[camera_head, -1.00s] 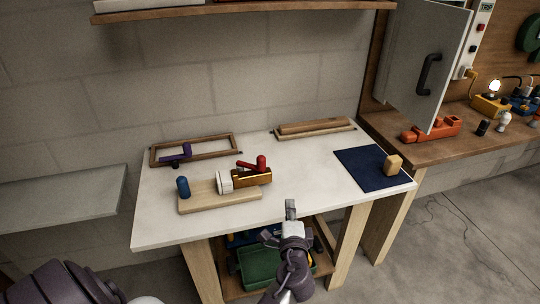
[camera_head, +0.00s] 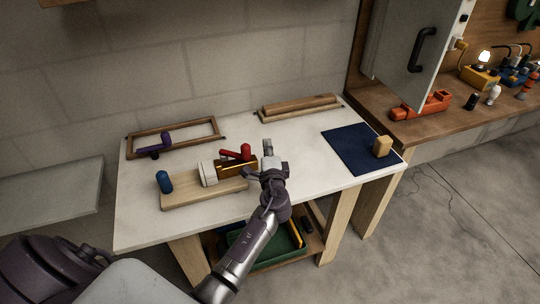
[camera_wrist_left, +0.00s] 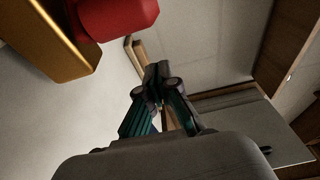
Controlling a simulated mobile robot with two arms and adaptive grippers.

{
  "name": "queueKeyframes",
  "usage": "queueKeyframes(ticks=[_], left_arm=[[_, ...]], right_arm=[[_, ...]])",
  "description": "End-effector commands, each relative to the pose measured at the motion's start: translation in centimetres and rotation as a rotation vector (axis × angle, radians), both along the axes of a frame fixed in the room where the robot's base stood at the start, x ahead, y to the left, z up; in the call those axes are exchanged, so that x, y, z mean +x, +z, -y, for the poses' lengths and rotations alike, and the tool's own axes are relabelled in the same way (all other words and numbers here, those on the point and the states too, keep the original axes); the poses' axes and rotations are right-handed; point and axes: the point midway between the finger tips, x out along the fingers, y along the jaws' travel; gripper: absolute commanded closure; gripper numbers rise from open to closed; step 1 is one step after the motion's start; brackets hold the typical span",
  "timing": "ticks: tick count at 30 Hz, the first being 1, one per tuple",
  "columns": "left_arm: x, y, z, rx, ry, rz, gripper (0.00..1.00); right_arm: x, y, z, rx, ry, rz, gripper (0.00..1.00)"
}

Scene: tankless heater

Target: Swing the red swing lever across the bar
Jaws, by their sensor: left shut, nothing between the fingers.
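The red swing lever (camera_head: 237,153) lies over the brass-coloured bar block (camera_head: 236,168) on a wooden board (camera_head: 200,195) on the white table. Its rounded red end also shows large at the top of the left wrist view (camera_wrist_left: 118,16), beside the brass block (camera_wrist_left: 48,38). My left gripper (camera_head: 268,146) is shut and empty, just right of the lever and block, with a small gap to the lever in the wrist view. The gripper fingertips (camera_wrist_left: 157,72) meet in the wrist view. My right gripper is not in view.
A white collar (camera_head: 208,173) and a blue knob (camera_head: 164,182) sit on the board. A purple-handled part (camera_head: 155,148) lies by a wooden frame behind. A blue mat (camera_head: 352,152) with a wooden block (camera_head: 382,147) is at the right. White tabletop between is clear.

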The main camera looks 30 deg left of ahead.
Motion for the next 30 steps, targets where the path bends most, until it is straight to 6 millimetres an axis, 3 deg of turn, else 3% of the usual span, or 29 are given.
queueKeyframes(ticks=[3,9,30], left_arm=[[-1.9,0.1,-1.0,0.001,0.0,-0.007,1.0],[-3.2,-0.1,-1.8,0.001,0.0,-0.005,1.0],[-3.9,-0.2,-1.9,0.001,-0.049,-0.004,1.0]], right_arm=[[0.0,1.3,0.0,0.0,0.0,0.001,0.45],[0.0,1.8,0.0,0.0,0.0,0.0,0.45],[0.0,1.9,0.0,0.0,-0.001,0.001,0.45]])
